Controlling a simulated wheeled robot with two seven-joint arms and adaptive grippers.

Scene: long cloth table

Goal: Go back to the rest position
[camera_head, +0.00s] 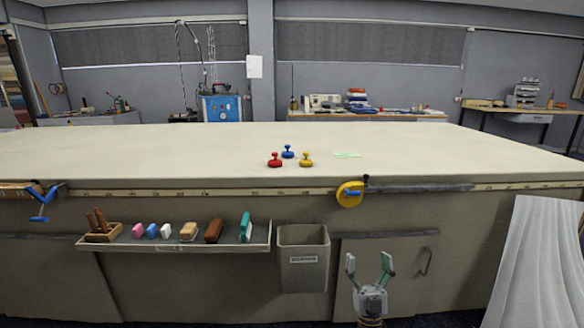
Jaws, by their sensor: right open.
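My right gripper (369,268) shows at the bottom, right of centre. It points up with its two fingers spread, open and empty. It is in front of the table's front panel, below the tabletop edge, and appears to touch nothing. My left gripper is not in view. The long cloth table (200,152) spans the view. Three knobbed pieces stand on it near the middle: red (275,161), blue (288,152) and yellow (306,160).
A shelf (160,246) on the table front holds several small items. A grey bin (303,275) hangs just left of my right gripper. A yellow tape measure (349,195) is at the table edge. White cloth (537,265) hangs at right. A green sheet (347,155) lies on the table.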

